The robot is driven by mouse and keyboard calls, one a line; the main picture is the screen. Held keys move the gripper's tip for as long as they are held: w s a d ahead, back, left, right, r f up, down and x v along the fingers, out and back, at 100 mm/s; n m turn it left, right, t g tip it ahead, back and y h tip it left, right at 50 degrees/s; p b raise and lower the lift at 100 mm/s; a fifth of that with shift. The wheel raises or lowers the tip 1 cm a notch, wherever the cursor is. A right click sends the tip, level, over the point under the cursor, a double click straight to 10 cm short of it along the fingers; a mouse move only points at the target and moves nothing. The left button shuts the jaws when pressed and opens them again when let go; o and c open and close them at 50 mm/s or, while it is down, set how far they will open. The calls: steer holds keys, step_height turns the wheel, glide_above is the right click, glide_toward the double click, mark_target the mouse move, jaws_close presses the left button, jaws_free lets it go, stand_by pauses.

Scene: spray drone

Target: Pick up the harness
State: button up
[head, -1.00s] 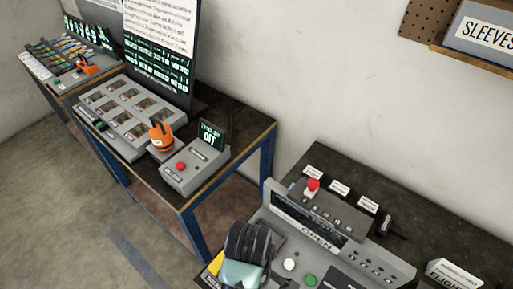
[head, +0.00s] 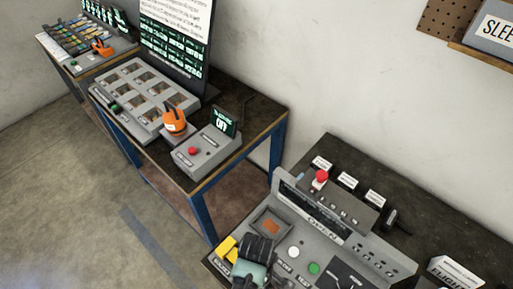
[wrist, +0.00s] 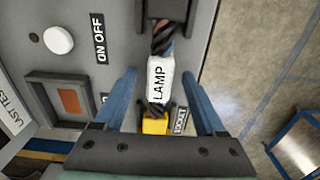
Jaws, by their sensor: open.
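The harness (wrist: 160,78) shows in the wrist view as a dark twisted cable with a white sleeve reading LAMP. Its near end meets a yellow block (wrist: 155,122) beside a SOCKET label. I cannot tell whether they are joined. My gripper (wrist: 157,80) is open, one blue finger on each side of the white sleeve. I see no clear contact. In the head view, my gripper (head: 254,262) is over the front left of the grey test console (head: 345,238), next to the yellow block (head: 228,246). It hides the harness there.
The console has a recessed tray with an orange patch (head: 271,225), a white button (head: 293,252), a green button (head: 314,268) and a red knob (head: 321,176). A second bench (head: 255,118) holds a grey unit with a red button (head: 205,150) and an orange-black object (head: 174,121). Floor lies left.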

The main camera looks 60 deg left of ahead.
steer(key=shift+c, duration=0.3)
jaws_close()
steer(key=shift+r, duration=0.15)
